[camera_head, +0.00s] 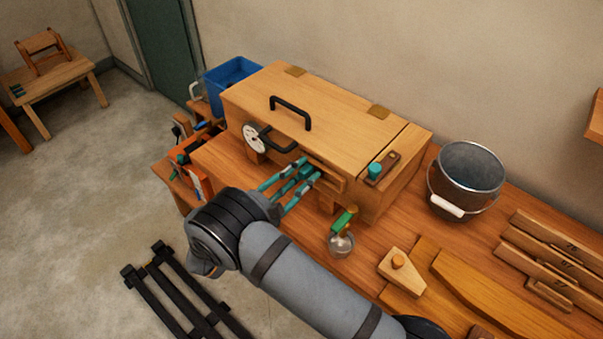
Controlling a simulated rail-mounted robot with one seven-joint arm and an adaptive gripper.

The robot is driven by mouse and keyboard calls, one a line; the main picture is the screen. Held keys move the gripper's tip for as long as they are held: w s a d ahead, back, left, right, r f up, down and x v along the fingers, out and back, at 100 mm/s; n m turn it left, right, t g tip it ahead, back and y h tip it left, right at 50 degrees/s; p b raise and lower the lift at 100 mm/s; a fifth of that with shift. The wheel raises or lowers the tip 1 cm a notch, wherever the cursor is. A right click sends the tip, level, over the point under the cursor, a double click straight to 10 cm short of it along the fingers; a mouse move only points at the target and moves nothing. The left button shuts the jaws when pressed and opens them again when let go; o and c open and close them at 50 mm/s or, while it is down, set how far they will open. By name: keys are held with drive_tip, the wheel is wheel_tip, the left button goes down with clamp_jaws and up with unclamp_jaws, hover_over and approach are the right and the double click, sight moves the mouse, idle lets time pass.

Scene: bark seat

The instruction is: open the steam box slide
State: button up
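The steam box (320,95) is a long wooden box on the bench, its lid down, with a black handle (291,113) on top. A round white dial (254,137) and a second black handle (279,139) are on its front. A small dark wooden piece with a teal knob (375,169) sits at the box's right end; I cannot tell whether it is the slide. My gripper (304,172) has teal fingers and reaches to the box's front, by a wooden ledge (330,178). The fingertips are partly hidden against the box, so I cannot tell whether they touch or hold anything.
A metal bucket (468,180) stands right of the box. Wooden templates (550,255) cover the bench's right side. A blue bin (232,74) is behind the box's left end.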

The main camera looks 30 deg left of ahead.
drive_tip(key=c, duration=0.6)
clamp_jaws()
